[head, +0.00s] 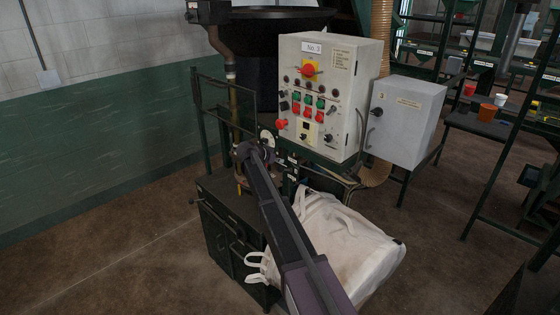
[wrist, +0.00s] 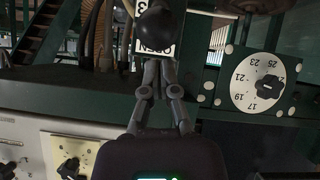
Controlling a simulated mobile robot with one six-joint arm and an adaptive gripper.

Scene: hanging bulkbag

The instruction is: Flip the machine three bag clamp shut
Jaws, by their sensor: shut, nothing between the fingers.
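In the wrist view my gripper (wrist: 159,68) points up the picture with its fingers closed together and nothing between them. A round black knob (wrist: 160,28), which looks like the clamp lever's end, is right in front of the fingertips. I cannot tell whether they touch it. Behind the knob is a white label (wrist: 143,48) with partly covered upside-down lettering and part of a 3. In the head view the control cabinet marked No. 3 (head: 345,95) stands above a white bulk bag (head: 365,250). My arm crosses in front of the bag and hides the clamp and gripper tip there.
A white numbered dial (wrist: 258,80) is right of the fingers on a green frame. A pale panel with black knobs (wrist: 70,165) is at lower left. A grey box (head: 405,118) is beside the cabinet. Floor (head: 130,270) at the left is clear.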

